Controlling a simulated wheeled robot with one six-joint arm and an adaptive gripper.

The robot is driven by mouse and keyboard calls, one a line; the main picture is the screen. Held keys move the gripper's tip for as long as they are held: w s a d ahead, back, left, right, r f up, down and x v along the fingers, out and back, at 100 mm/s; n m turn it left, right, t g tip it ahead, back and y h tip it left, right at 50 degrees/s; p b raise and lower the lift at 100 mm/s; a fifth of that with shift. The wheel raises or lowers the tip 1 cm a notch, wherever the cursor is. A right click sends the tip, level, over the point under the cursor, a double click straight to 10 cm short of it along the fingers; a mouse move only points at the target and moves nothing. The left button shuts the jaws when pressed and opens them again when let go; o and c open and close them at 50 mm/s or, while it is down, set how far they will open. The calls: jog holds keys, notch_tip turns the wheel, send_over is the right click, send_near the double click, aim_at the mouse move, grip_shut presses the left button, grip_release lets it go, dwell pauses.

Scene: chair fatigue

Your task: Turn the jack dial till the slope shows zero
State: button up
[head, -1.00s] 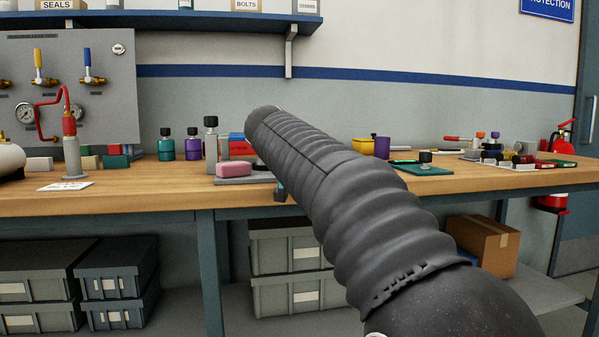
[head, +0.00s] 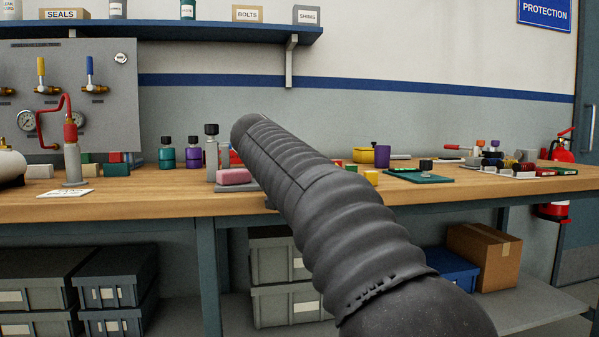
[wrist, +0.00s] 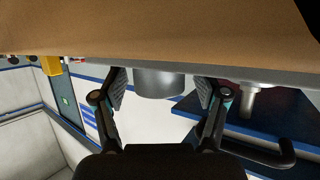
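In the wrist view, the bench's wooden top (wrist: 160,28) lies along the upper edge, so the scene looks upside down. My gripper (wrist: 162,92) is open, with one finger on each side of a short grey cylinder (wrist: 160,83). Narrow gaps show beside the cylinder, and I cannot tell its depth relative to the fingertips. It may be the jack dial, but no markings show. A metal post (wrist: 248,102) stands to the right. In the head view, my arm hides the gripper and the bench behind it. No slope reading is legible.
On the bench (head: 130,198), a pink block (head: 233,176) and a grey black-capped bottle (head: 211,150) stand just left of my arm. The front bench strip on the right is clear.

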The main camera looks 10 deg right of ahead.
jog(key=shift+r, duration=0.1)
jog(key=v, duration=1.2)
jog(key=s+d+f+n+g+y+p, duration=0.2)
jog(key=s+d+f, duration=0.1)
jog(key=s+f, duration=0.4)
jog(key=s+d+f+n+g+y+p, duration=0.1)
jog(key=s+d+f+n+y+p, duration=0.2)
jog(key=s+f, duration=0.45)
jog(key=s+f+n+g+y+p, duration=0.1)
jog(key=s+f+g+y+p, duration=0.1)
jog(key=s+f, duration=1.4)
jog(key=shift+s+n+g+p, duration=0.3)
jog(key=shift+s+n+p, duration=0.15)
jog(key=shift+p, duration=0.25)
